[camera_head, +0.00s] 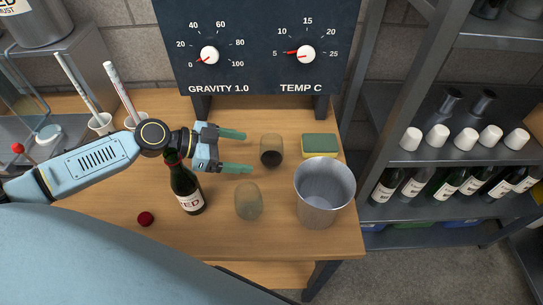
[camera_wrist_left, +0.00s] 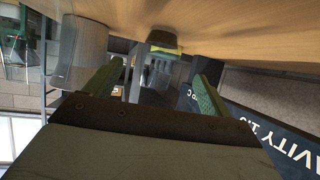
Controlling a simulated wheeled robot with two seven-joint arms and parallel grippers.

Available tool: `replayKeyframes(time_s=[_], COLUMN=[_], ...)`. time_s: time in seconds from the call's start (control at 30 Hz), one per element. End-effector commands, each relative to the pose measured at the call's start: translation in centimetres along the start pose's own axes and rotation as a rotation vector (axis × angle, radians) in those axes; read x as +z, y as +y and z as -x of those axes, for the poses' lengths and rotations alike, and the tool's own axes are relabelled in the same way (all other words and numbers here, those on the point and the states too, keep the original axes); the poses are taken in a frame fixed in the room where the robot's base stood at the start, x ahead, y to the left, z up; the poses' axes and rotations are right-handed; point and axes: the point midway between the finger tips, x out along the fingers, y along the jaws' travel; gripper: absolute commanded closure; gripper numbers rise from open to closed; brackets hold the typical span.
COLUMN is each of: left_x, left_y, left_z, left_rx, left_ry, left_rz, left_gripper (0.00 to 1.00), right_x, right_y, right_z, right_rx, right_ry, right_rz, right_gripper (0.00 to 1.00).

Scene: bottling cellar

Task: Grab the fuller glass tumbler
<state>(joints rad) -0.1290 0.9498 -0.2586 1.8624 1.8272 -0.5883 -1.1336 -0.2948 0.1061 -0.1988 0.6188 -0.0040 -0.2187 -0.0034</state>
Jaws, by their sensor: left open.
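Two glass tumblers stand upright on the wooden table. The far tumbler (camera_head: 271,150) has dark liquid in its lower part. The near tumbler (camera_head: 248,200) looks pale, with no dark liquid visible. My left gripper (camera_head: 247,151) is open and empty, its green fingers pointing right at the far tumbler, just left of it and apart from it. In the left wrist view, a greyish glass shape (camera_wrist_left: 158,78) shows beyond and between the spread fingers, partly hidden by the gripper body. My right gripper is not in view.
A dark bottle (camera_head: 186,188) stands under my left wrist. A metal bucket (camera_head: 323,195) stands right of the tumblers, with a yellow-green sponge (camera_head: 320,145) behind it. A red ball-like object (camera_head: 145,218) lies at front left. A gauge panel (camera_head: 255,50) rises behind.

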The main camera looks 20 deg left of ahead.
Motion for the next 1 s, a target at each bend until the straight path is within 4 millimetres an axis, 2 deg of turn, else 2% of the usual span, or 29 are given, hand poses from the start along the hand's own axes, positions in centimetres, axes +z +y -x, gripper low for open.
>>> replayKeyframes(time_s=[0.1, 0.33, 0.67, 0.93, 1.0], left_x=[-0.2, -0.2, -0.2, -0.1, -0.1], left_y=[-0.1, 0.0, -0.1, 0.0, 0.0], left_z=[-1.2, -2.5, -7.1, -7.5, -7.5], left_rx=[-0.001, 0.000, -0.001, 0.000, 0.000], left_ry=[0.004, 0.003, 0.002, 0.000, 0.000], left_rz=[0.000, -0.002, 0.000, -0.001, -0.001], left_gripper=[0.17, 0.17, 0.17, 0.17, 0.24], right_x=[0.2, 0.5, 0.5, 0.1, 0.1], right_y=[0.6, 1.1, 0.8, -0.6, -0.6], right_z=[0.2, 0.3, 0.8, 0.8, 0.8], right_rx=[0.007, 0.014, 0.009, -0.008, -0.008], right_ry=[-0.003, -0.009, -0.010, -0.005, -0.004], right_rz=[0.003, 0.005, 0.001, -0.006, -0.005], right_gripper=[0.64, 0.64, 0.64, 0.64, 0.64])
